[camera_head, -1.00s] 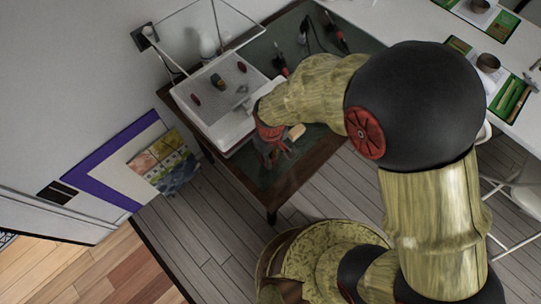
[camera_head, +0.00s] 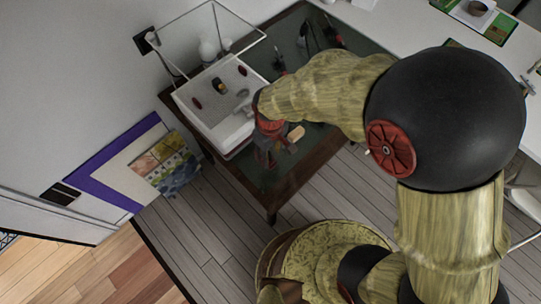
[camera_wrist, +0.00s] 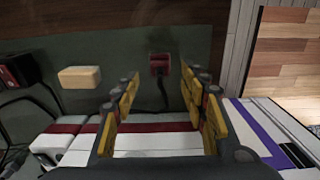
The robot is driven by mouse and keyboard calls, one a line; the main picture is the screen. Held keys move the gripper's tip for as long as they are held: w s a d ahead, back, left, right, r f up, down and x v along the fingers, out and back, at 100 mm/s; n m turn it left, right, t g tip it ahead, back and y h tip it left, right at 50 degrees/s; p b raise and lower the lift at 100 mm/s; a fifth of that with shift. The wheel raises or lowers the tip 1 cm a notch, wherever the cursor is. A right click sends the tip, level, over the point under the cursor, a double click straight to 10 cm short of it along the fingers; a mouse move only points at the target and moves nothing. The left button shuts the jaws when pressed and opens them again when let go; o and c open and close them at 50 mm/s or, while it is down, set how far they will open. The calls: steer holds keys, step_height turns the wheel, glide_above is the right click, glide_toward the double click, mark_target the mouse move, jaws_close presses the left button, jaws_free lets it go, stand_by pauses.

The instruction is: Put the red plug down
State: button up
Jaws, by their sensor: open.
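The red plug (camera_wrist: 159,64) is small and dark red, with a dark cord trailing from it. In the wrist view it lies on the dark green tabletop (camera_wrist: 120,52), beyond my fingertips and between their lines. My gripper (camera_wrist: 160,88) is open, with yellow pads on both sides and nothing between them. In the head view my gripper (camera_head: 268,158) points down over the front part of the table, right of the white tray. The arm and gripper partly cover that spot, and I cannot clearly make out the plug there.
A pale yellow block (camera_head: 296,132) lies on the table beside my gripper; it also shows in the wrist view (camera_wrist: 80,77). The white tray (camera_head: 238,136) holds several small items. Red-handled tools (camera_head: 280,66) lie farther back. A white table (camera_head: 400,22) stands at the right.

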mark_target(271, 160)
steer(key=d+r+m+t+p, duration=0.1)
steer(key=d+r, duration=0.3)
steer(key=r, duration=0.3)
steer(key=w+d+r+m, duration=0.1)
steer(key=d+r+m, duration=0.15)
steer(key=r, duration=0.45)
steer(key=d+r+m+t+p, duration=0.1)
steer(key=d+r, duration=0.3)
steer(key=r, duration=0.4)
steer(key=s+d+r+m+t, duration=0.3)
steer(key=s+d+r+m, duration=0.2)
steer(key=s+d+r, duration=0.3)
steer(key=d+r, duration=0.1)
steer(key=d, duration=0.3)
steer(key=shift+s+d+r+t, duration=0.15)
steer(key=shift+s+r+t, duration=0.1)
steer(key=shift+s+t, duration=0.05)
steer(key=shift+m, duration=0.25)
